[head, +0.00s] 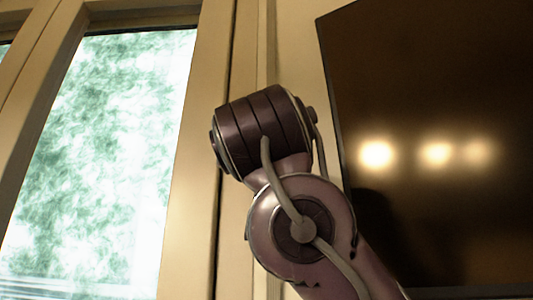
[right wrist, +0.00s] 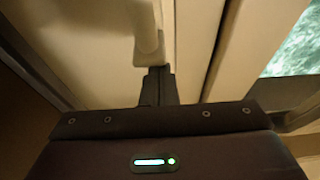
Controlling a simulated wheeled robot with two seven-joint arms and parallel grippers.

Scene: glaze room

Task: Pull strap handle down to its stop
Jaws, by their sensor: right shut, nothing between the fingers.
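A pale, rounded piece (right wrist: 147,28) hangs from the top of the right wrist view, in front of a beige wall. It looks like the strap handle, but I cannot make out its full shape. My right gripper (right wrist: 158,80) has its dark fingers together, right at the lower end of this piece, with nothing held between them. I cannot tell whether they touch it. In the head view my right arm fills the middle, and its gripper and the handle cannot be seen. My left gripper is in neither view.
A window (head: 105,160) with a beige frame (head: 200,130) stands at the left in the head view. A dark, glossy panel (head: 440,90) with light reflections fills the right, close beside my arm. The window's edge also shows at the right wrist view's upper right (right wrist: 295,45).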

